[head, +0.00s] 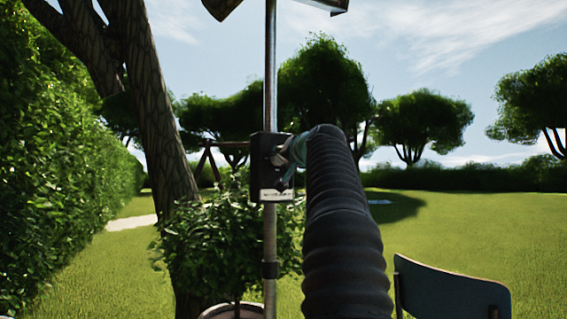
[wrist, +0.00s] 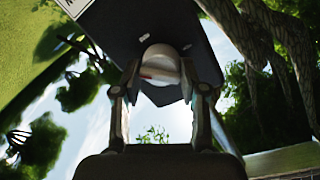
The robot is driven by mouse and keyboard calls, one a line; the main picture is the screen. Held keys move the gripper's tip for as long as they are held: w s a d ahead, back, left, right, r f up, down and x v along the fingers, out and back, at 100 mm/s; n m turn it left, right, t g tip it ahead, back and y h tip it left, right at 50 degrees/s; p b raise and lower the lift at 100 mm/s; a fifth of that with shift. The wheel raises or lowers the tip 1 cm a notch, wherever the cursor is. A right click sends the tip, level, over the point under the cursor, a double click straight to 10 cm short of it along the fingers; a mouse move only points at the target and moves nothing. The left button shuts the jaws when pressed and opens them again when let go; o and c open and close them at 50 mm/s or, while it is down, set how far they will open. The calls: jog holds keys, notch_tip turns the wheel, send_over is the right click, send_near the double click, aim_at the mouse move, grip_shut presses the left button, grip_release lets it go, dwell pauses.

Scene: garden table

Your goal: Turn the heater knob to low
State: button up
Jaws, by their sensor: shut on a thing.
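The heater's dark control box (head: 257,160) is fixed to a metal pole, with a pale label strip along its bottom. My gripper (head: 287,165) is at the front of the box, partly hidden by my own arm. In the wrist view, the round pale knob (wrist: 160,60) sits on the underside of the dark box (wrist: 140,20) as pictured. It has a reddish pointer mark. My gripper (wrist: 161,78) is shut on the knob, one finger on each side. The label markings are too small to read, so I cannot tell the knob's setting.
The heater pole (head: 270,90) runs up to a metal head at the top. A potted bush (head: 225,240) stands close behind the pole. A chair back (head: 450,290) is at the lower right. A tree trunk and hedge are at the left, with open lawn at the right.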

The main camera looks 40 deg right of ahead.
jog(key=n+b, duration=0.1)
jog(key=n, duration=0.3)
jog(key=shift+a+b, duration=0.1)
jog(key=shift+b, duration=0.25)
jog(key=shift+n+b, duration=0.75)
jog(key=shift+n, duration=1.65)
jog(key=shift+f, duration=0.1)
jog(key=o, duration=1.1)
jog(key=v, duration=1.2)
jog(key=shift+a+f, duration=0.15)
jog(key=shift+f, duration=0.15)
